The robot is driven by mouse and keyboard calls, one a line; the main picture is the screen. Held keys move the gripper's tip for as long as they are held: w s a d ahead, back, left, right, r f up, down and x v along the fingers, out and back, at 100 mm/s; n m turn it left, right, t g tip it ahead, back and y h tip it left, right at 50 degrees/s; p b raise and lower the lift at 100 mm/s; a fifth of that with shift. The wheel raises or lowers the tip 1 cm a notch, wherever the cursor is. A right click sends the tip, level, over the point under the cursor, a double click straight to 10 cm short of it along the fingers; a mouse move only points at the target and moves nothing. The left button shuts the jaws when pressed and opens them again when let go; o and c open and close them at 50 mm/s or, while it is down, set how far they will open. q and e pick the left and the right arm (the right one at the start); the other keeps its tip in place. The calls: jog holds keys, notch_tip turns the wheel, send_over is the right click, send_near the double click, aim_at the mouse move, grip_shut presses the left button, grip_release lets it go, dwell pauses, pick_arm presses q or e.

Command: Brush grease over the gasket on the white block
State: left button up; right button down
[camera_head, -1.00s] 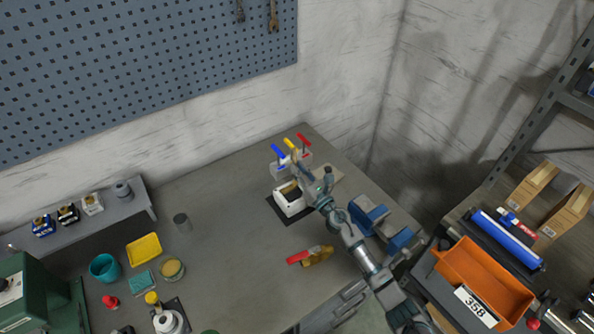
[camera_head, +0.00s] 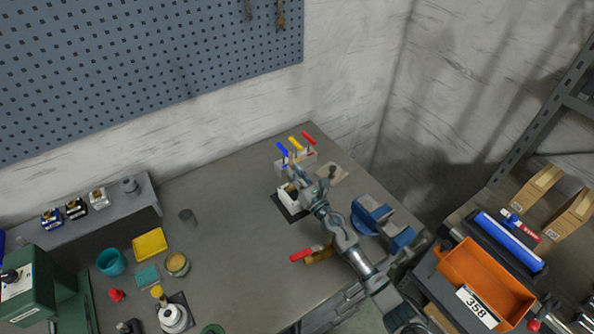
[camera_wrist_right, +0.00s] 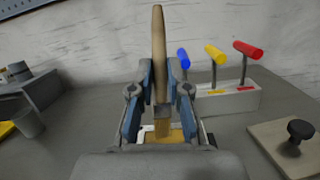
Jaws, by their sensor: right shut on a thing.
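The white block (camera_head: 288,203) sits on a dark mat (camera_head: 279,206) on the workbench, with a dark opening on top. My right gripper (camera_head: 303,184) is over its right side. In the right wrist view, the right gripper (camera_wrist_right: 160,88) is shut on an upright brush (camera_wrist_right: 158,45) with a wooden handle and metal ferrule. The bristles (camera_wrist_right: 162,128) point down in front of a yellow-brown top surface of the block. I cannot tell whether they touch it. The gasket is not clearly distinguishable; my gripper partly hides the block. My left gripper is not in view.
A rack with blue, yellow and red handles (camera_head: 296,163) stands behind the block. A blue vise (camera_head: 371,216) is to its right, and a red-handled tool (camera_head: 305,254) lies in front. An open tin (camera_head: 177,263) stands left. The bench between tin and block is clear.

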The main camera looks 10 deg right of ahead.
jog(key=shift+s+a, duration=0.25)
jog(key=shift+a, duration=0.25)
jog(key=shift+s+a, duration=0.2)
jog(key=shift+a, duration=0.25)
jog(key=shift+s+d+p, duration=0.2)
jog(key=shift+s+p, duration=0.2)
jog(key=shift+s, duration=0.1)
jog(key=shift+s+d, duration=0.1)
jog(key=shift+s+d, duration=0.1)
jog(key=shift+s, duration=0.15)
jog(key=shift+w+d+b, duration=0.3)
jog(key=shift+w+d, duration=0.05)
jog(key=shift+d, duration=0.45)
jog(key=shift+w+d+b, duration=0.25)
jog(key=shift+w+d, duration=0.05)
jog(key=shift+d, duration=0.55)
jog(key=shift+w+d+b, duration=0.3)
jog(key=shift+w+d, duration=0.05)
jog(key=shift+d, duration=0.45)
jog(key=shift+a, duration=0.1)
jog(key=shift+s+a, duration=0.2)
jog(key=shift+a, duration=0.2)
jog(key=shift+s+a+p, duration=0.3)
jog(key=shift+a+p, duration=0.05)
jog(key=shift+a, duration=0.4)
jog(key=shift+s+a+p, duration=0.3)
jog(key=shift+a+p, duration=0.05)
jog(key=shift+a, duration=0.35)
